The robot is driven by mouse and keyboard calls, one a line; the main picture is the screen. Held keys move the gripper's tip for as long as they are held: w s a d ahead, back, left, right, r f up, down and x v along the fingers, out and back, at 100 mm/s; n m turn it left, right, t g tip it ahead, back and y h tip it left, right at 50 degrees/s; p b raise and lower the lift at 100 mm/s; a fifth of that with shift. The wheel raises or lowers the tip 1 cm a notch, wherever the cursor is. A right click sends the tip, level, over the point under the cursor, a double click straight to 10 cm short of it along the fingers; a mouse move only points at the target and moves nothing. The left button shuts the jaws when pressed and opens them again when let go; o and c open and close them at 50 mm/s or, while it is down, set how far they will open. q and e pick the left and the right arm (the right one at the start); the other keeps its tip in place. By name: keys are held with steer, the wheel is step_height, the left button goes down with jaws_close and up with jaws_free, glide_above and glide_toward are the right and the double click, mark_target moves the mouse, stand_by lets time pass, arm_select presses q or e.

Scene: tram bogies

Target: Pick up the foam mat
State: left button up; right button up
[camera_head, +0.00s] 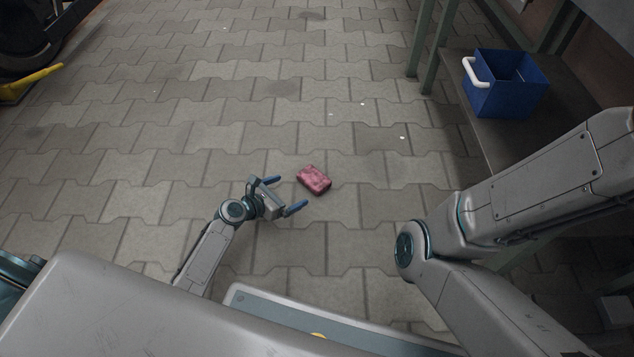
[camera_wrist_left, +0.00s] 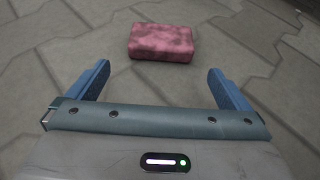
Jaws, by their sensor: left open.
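A small pinkish-red block with mottled darker patches, which looks like the foam mat (camera_head: 314,180), lies on the paved floor near the middle of the head view. In the left wrist view the foam mat (camera_wrist_left: 161,42) lies ahead of the fingertips, roughly centred between them and apart from both. My left gripper (camera_head: 283,194) has blue fingers spread wide and is empty, just left of the mat. Both fingers of the left gripper (camera_wrist_left: 161,83) show in the wrist view. My right arm comes in from the right, but its gripper is not in view.
A blue bin (camera_head: 507,88) with a white handle stands on a low shelf (camera_head: 455,75) with green legs at the upper right. A yellow part (camera_head: 35,80) and dark machinery (camera_head: 30,35) are at the upper left. The grey paving around the mat is mostly clear.

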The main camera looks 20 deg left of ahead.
mark_target(306, 184)
arm_select(q)
steer(key=b+x, duration=0.1)
steer(key=x, duration=0.2)
steer(key=shift+f, duration=0.2)
steer(key=b+x, duration=0.4)
steer(key=shift+s+f, duration=0.1)
steer(key=shift+f, duration=0.05)
steer(key=shift+w+d+b, duration=0.35)
steer(key=shift+w+b, duration=0.25)
steer(key=c, duration=0.8)
steer(key=shift+o, duration=0.2)
